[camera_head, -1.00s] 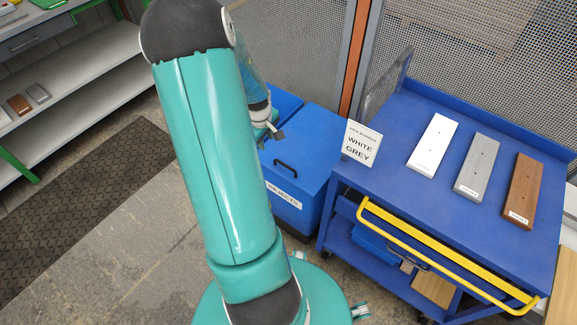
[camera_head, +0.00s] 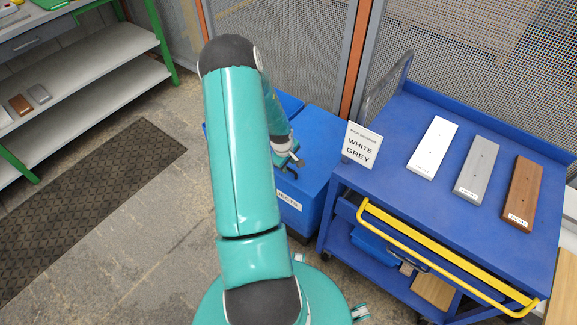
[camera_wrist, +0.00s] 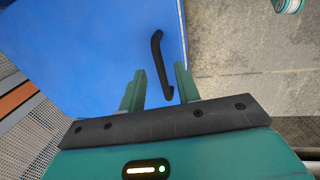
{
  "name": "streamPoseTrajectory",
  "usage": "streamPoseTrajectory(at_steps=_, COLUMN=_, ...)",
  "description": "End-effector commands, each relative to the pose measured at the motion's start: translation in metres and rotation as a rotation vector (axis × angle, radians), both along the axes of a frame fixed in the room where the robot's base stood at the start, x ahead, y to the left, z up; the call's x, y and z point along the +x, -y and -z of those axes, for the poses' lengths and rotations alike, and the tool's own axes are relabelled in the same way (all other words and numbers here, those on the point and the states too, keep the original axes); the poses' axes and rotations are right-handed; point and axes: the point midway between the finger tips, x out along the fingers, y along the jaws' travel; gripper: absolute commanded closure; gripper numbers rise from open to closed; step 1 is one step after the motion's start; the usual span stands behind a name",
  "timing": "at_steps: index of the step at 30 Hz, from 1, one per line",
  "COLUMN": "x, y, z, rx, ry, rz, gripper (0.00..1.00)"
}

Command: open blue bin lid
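The blue bin (camera_head: 318,190) stands left of the cart with its lid (camera_head: 318,130) shut, partly hidden behind my arm. In the wrist view the blue lid (camera_wrist: 90,60) fills the upper left, and its black bar handle (camera_wrist: 156,60) runs down toward my gripper. My gripper (camera_wrist: 158,85) is open, with one finger on each side of the handle's near end. I cannot tell whether either finger touches it. In the head view my gripper (camera_head: 294,160) is over the lid and hides most of the handle.
A blue cart (camera_head: 395,160) stands close on the bin's right, carrying white, grey and brown boards and a WHITE GREY sign (camera_head: 361,145). A mesh fence (camera_head: 300,50) is behind. A shelf (camera_head: 90,70) is at left, with open floor before it.

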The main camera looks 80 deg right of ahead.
Motion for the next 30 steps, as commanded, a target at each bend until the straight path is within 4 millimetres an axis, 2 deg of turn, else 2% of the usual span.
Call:
streamPoseTrajectory(at_steps=5, x=-0.0029, y=0.0017, z=0.0143, rx=0.000, ry=-0.001, rz=0.000, gripper=0.67)
streamPoseTrajectory(at_steps=13, x=-0.0025, y=0.0023, z=0.0155, rx=0.000, ry=0.000, rz=0.001, gripper=0.67)
streamPoseTrajectory(at_steps=14, x=-0.0025, y=0.0022, z=0.0154, rx=0.000, ry=0.000, rz=0.001, gripper=0.71)
streamPoseTrajectory(at_steps=18, x=-0.0025, y=0.0021, z=0.0153, rx=0.000, ry=0.000, rz=0.000, gripper=0.99)
streamPoseTrajectory(at_steps=30, x=-0.0047, y=0.0027, z=0.0118, rx=0.007, ry=0.003, rz=0.001, gripper=1.00)
